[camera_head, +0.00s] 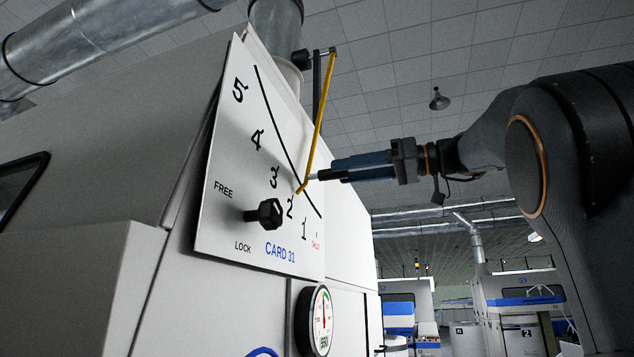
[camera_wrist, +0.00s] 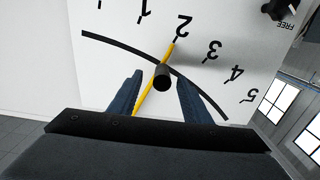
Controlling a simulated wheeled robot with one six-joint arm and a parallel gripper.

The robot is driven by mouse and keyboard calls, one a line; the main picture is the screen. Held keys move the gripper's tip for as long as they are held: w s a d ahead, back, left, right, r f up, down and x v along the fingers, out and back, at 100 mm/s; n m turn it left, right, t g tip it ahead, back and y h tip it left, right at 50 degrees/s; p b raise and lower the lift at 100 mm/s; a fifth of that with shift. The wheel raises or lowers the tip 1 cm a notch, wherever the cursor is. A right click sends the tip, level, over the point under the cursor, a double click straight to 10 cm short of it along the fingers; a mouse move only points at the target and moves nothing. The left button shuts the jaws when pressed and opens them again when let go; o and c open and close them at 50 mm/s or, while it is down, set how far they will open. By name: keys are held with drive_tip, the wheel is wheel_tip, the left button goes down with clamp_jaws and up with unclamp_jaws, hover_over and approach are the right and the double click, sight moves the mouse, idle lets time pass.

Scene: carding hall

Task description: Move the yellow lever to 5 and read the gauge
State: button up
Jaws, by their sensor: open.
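The yellow lever (camera_head: 320,115) hangs from a dark pivot arm at the top of the white scale plate (camera_head: 222,205). Its tip lies by the 2 on the scale, which runs 1 to 5; the wrist view shows the lever tip (camera_wrist: 169,52) at the 2 as well. A dark round grip (camera_wrist: 162,76) stands out from the lever. My gripper (camera_head: 318,176) is open at the lever's lower end; in the wrist view its fingers (camera_wrist: 160,84) stand either side of the grip, with gaps. The round gauge (camera_head: 321,320) is below the plate, seen obliquely, its needle roughly upright; its figures are too small to read.
A black knob (camera_head: 265,214) sits on the plate between the words FREE and LOCK. The plate is marked CARD 31. A grey machine housing (camera_head: 80,270) is at left. Large metal ducts (camera_head: 100,45) run overhead. Other machines (camera_head: 520,300) stand farther back at right.

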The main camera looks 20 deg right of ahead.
sight(318, 174)
drive_tip(key=p+x, duration=0.2)
drive_tip(key=x, duration=0.4)
drive_tip(key=shift+a, duration=0.35)
drive_tip(key=shift+w+a, duration=0.25)
drive_tip(key=shift+a, duration=0.1)
clamp_jaws()
